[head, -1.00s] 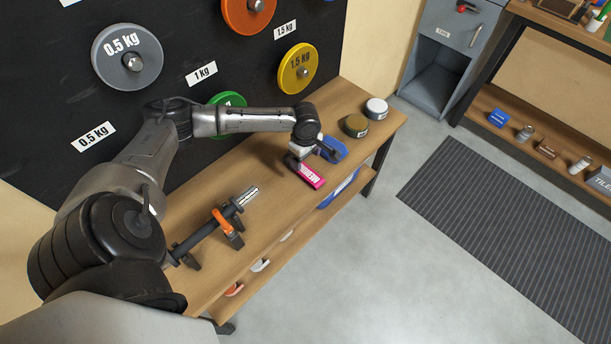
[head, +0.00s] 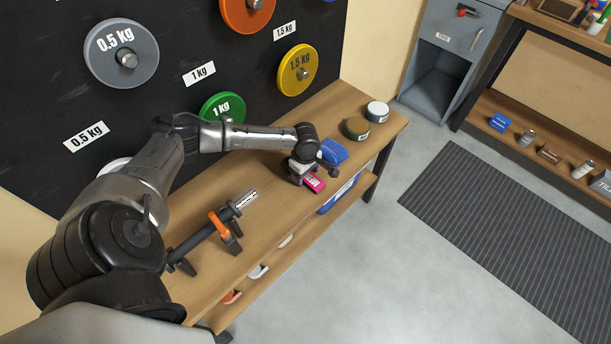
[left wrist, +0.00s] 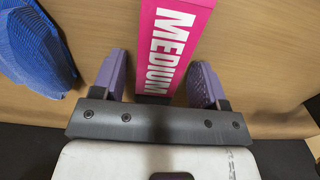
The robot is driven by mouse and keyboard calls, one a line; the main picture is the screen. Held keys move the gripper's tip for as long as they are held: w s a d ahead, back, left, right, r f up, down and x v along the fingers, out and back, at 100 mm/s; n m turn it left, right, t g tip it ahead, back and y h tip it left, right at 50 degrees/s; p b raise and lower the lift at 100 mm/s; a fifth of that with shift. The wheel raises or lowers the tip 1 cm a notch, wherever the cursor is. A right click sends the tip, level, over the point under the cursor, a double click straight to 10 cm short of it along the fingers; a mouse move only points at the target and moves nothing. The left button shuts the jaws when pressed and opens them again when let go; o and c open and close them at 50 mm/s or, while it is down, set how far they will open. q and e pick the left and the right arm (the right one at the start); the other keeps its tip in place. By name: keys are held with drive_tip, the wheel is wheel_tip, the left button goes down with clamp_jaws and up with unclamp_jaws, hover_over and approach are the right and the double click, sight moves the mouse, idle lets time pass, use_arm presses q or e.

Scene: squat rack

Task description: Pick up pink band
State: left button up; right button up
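The pink band (head: 316,184), a box-like strip lettered "MEDIUM", lies on the wooden bench near its front edge. It also shows in the left wrist view (left wrist: 170,45), running from the top edge down between the fingers. My left gripper (head: 308,178) is over the band. In the left wrist view my left gripper (left wrist: 157,82) is open, with one purple finger on each side of the band. The gripper hides the band's near end. My right gripper is not in view.
A blue ribbed item (head: 334,152) lies just beyond the gripper, also seen in the left wrist view (left wrist: 35,45). Dark olive (head: 355,128) and pale (head: 377,111) round items stand farther back. Weight plates hang on the black wall panel.

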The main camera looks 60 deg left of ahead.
use_arm(q)
drive_tip(key=c, duration=0.8)
drive_tip(key=shift+r, duration=0.15)
